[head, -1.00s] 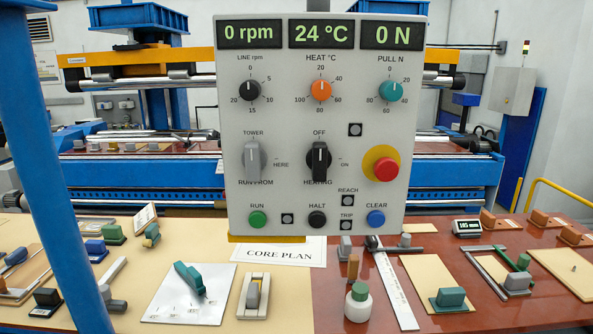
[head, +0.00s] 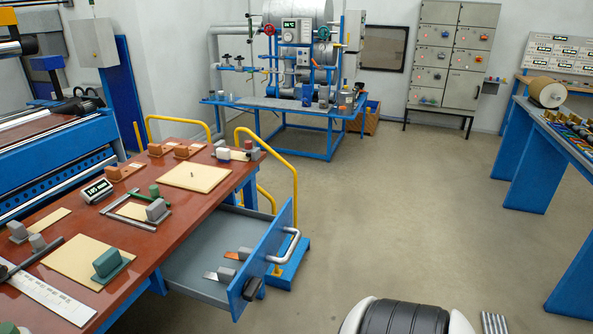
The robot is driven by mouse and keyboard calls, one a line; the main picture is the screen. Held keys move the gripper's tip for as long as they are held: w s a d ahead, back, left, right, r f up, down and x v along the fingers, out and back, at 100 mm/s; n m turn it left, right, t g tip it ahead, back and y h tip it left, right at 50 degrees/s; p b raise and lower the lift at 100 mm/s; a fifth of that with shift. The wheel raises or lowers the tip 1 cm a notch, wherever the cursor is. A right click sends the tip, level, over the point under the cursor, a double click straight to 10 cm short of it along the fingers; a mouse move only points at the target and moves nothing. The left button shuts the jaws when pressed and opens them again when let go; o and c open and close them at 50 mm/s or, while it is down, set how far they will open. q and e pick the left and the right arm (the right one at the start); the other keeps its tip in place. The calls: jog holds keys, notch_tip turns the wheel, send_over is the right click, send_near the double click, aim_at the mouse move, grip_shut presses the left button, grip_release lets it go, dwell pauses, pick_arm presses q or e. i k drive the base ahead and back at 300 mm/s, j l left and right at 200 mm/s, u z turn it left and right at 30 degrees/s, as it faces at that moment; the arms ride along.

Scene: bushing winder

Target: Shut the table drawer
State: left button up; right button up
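The table drawer (head: 207,246) stands pulled out from the right side of the brown-topped table (head: 150,232). Its blue front panel (head: 266,262) has a pale bar handle (head: 290,250) on its outer face, and a dark block (head: 252,288) sits at the panel's near end. Inside the grey tray lie a few small grey blocks with flat metal and orange pieces (head: 225,273). Neither of my grippers shows in the head view.
Yellow rails (head: 282,150) and a blue step-like base (head: 290,268) stand just beyond the drawer. Open floor (head: 400,220) lies to the right of the drawer. A blue-legged bench (head: 535,150) stands at the far right, and a machine on a blue table (head: 290,110) at the back.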

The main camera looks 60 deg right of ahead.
aim_at(228, 227)
jog(key=l+z, duration=0.1)
jog(key=z, duration=1.65)
jog(key=k+l, duration=0.05)
